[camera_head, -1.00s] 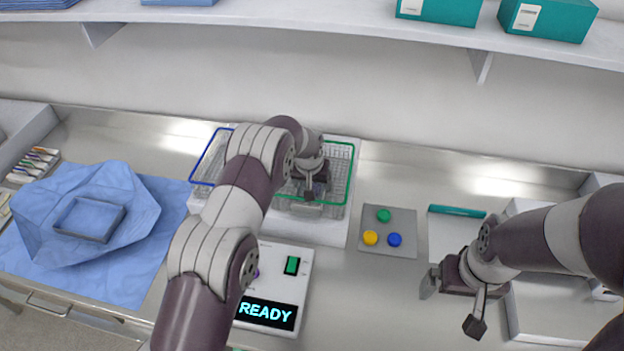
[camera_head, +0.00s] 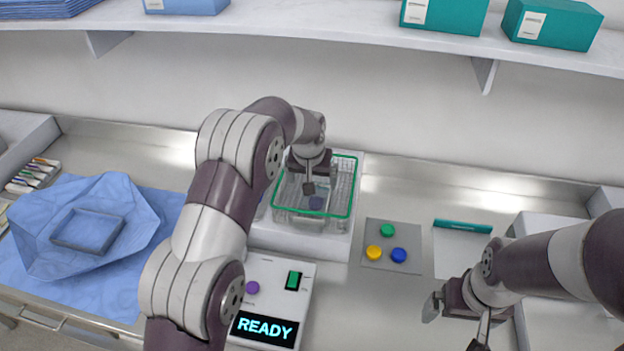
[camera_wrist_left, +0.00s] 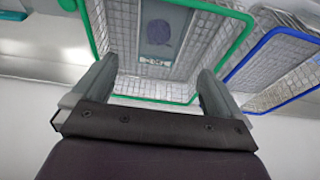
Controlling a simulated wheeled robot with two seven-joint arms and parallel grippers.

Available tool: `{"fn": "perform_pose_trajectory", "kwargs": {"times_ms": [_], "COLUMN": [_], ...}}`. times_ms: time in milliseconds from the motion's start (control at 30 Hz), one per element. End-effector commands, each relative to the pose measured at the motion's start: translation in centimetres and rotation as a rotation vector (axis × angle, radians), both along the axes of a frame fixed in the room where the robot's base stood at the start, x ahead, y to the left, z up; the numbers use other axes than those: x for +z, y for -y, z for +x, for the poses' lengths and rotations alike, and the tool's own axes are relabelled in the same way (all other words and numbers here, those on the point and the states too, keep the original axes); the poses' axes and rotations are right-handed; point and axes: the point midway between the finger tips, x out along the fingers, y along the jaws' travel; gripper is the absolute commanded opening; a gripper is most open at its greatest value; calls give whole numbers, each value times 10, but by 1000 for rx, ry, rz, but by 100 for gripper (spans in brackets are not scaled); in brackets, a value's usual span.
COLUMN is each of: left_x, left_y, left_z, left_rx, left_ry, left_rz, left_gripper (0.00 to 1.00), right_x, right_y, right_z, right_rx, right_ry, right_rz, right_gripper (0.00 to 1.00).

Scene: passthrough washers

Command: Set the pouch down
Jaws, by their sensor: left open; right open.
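The pouch (camera_wrist_left: 160,35) is a grey, see-through packet with a dark blue round patch. It lies inside the green-rimmed wire basket (camera_wrist_left: 190,100). In the head view the pouch (camera_head: 316,203) shows small below my left gripper (camera_head: 308,188), inside the same basket (camera_head: 352,185). In the left wrist view my left gripper (camera_wrist_left: 155,88) has its fingers spread, with the pouch beyond the tips and nothing between them. My right gripper (camera_head: 455,325) is open and empty over the counter at the right, partly cut off by the lower edge.
A blue-rimmed basket (camera_wrist_left: 275,90) stands beside the green one, mostly hidden by my left arm in the head view. A READY panel (camera_head: 265,328) is in front. A grey plate with three coloured discs (camera_head: 375,263) lies right. Blue wrap (camera_head: 120,290) covers the left counter.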

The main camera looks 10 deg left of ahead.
Motion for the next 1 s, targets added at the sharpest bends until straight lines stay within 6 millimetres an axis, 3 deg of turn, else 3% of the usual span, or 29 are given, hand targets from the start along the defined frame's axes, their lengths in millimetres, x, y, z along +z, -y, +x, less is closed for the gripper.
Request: {"fn": "perform_pose_trajectory", "kwargs": {"times_ms": [167, 233, 267, 500, 600, 733, 933, 1000], "left_x": [20, 28, 32, 37, 32, 28, 27, 17], "left_y": [-2, -9, -13, -42, -46, -48, -48, -48], "left_z": [-14, -41, -58, -239, -289, -312, -312, -312], "left_rx": [-1, -2, -4, -20, -23, -26, -26, -26], "left_ry": [-7, -25, -37, -141, -167, -182, -184, -184], "left_rz": [0, 1, 0, 0, 0, 0, 0, 0], "left_gripper": [100, 100, 100, 100, 100, 100, 100, 100], "right_x": [-6, -5, -5, -5, -5, -5, -6, -16], "right_y": [0, 0, 0, 0, 0, 0, 0, 0], "right_z": [0, 0, 0, 0, 0, 0, 0, 0], "right_rx": [0, 0, 0, 0, 0, 0, 0, 0], "right_ry": [0, 0, 0, 0, 0, 0, 0, 1], "right_rz": [0, 0, 0, 0, 0, 0, 0, 0], "right_gripper": [100, 100, 100, 100, 100, 100, 100, 100]}}
